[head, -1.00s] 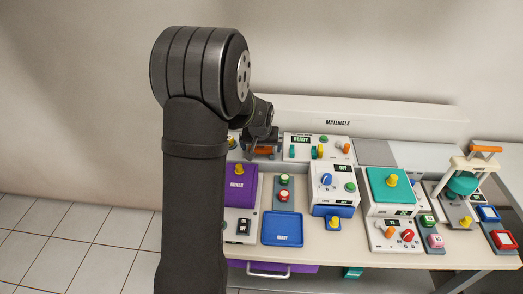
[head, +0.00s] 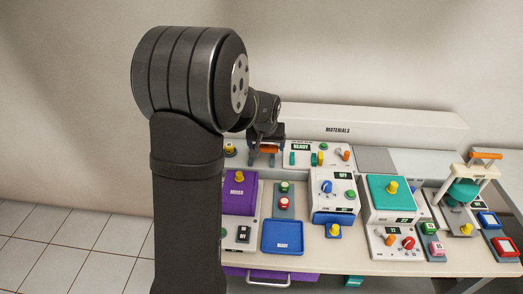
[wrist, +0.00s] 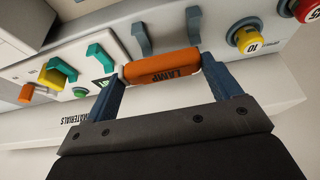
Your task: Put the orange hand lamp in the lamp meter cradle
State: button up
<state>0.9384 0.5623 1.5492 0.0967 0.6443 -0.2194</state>
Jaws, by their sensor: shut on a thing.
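The orange hand lamp (wrist: 161,67), marked LAMP, lies between the two blue fingers of my gripper (wrist: 160,80) in the wrist view. My gripper is shut on it. In the head view the lamp (head: 268,149) shows small under my gripper (head: 266,140), at the back left of the bench. Two grey hooks (wrist: 141,40) stand just beyond the lamp in the wrist view, and the lamp appears clear of them. To their left is a pair of teal hooks (wrist: 98,56) on a panel with a READY display (head: 301,146). No label tells which pair is the lamp meter cradle.
A yellow button marked 10 (wrist: 247,40) and a red button (wrist: 309,10) lie right of the lamp in the wrist view. A yellow knob (head: 320,158) stands by the teal hooks. The MATERIALS ledge (head: 370,125) runs behind. The blue tray (head: 264,248) in front is empty.

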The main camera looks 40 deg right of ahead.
jog(key=s+d+r, duration=0.2)
jog(key=s+r, duration=0.4)
jog(key=s, duration=0.3)
send_over(302, 162)
notch_tip(302, 162, down, 3)
jog(key=shift+s+f, duration=0.2)
jog(key=shift+f, duration=2.45)
jog(key=shift+s+a+f, duration=0.15)
jog(key=shift+a+f, duration=0.15)
jog(key=shift+f, duration=0.5)
jog(key=shift+a+f, duration=0.2)
jog(key=shift+f, duration=0.6)
jog(key=o, duration=0.9)
jog(key=shift+h, duration=0.3)
jog(key=v, duration=0.6)
jog(key=d+v, duration=0.1)
jog(key=v, duration=0.6)
jog(key=d+r+v, duration=0.1)
jog(key=v, duration=0.6)
jog(key=shift+w, duration=0.35)
jog(key=x, duration=1.1)
jog(key=a+x, duration=0.1)
jog(key=x, duration=0.4)
jog(key=shift+s+d+f, duration=0.1)
jog(key=shift+s+f, duration=0.05)
jog(key=shift+f, duration=0.3)
